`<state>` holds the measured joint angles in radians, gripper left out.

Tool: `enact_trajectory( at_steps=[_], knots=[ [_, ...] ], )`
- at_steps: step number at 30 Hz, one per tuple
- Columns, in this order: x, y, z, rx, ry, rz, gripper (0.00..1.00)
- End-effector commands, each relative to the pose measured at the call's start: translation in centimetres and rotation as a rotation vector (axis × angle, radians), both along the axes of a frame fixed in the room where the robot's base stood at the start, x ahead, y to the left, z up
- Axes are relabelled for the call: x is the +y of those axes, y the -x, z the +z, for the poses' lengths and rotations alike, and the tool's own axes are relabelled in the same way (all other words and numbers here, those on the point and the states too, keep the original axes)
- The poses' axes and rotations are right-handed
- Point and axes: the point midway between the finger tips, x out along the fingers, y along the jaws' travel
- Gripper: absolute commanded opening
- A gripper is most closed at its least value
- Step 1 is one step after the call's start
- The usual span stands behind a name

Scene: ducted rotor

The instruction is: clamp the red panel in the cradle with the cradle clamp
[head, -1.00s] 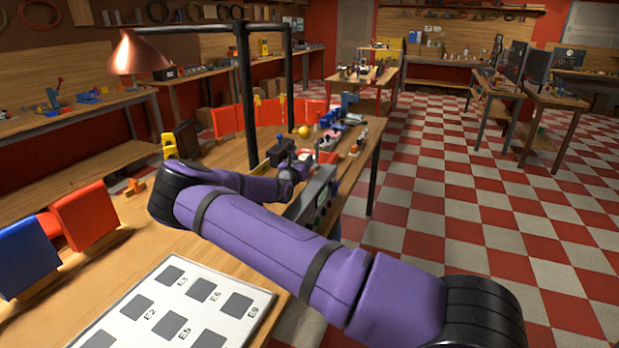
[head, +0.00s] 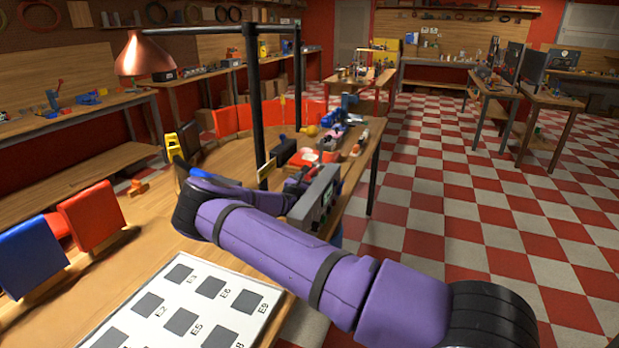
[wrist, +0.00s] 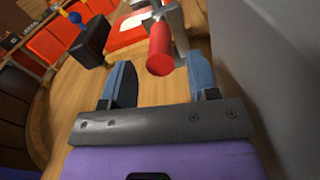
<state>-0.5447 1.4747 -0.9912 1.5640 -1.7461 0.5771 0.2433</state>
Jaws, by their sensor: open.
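My gripper (wrist: 160,64) is open in the wrist view, its two blue-grey fingers apart with nothing held. A red cylindrical grip (wrist: 160,48), apparently the cradle clamp's handle, lies just ahead between the fingertips; whether it is within their reach is unclear. Its metal bracket (wrist: 176,22) rises behind it. A flat red piece with a pale border (wrist: 126,36), perhaps the red panel in its cradle, lies beyond on the wood. A red-and-white piece (head: 303,158) also shows on the bench in the head view. There my arm hides most of the gripper.
A grey upright box (head: 317,198) stands close by the gripper; a large grey surface (wrist: 262,70) fills the wrist view's right. A black block (wrist: 92,40) is at left. Red (head: 92,215) and blue (head: 30,255) panels stand at the bench's near left, by a white labelled board (head: 185,308).

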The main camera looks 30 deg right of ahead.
Motion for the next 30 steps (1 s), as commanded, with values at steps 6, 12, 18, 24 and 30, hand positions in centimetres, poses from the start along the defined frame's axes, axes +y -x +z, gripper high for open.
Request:
enact_trajectory(
  at_steps=[6,12,18,24,30],
  knots=[
    [-2.2,-1.6,0.0,-0.001,-0.001,0.0,0.55],
    [-2.7,-2.1,0.0,0.0,0.0,0.001,0.55],
    [-2.8,-2.1,0.0,0.0,0.0,0.001,0.55],
    [-2.8,-2.1,0.0,0.0,0.0,0.0,0.16],
    [-2.7,-2.1,0.0,0.001,-0.001,0.0,0.0]
  ],
)
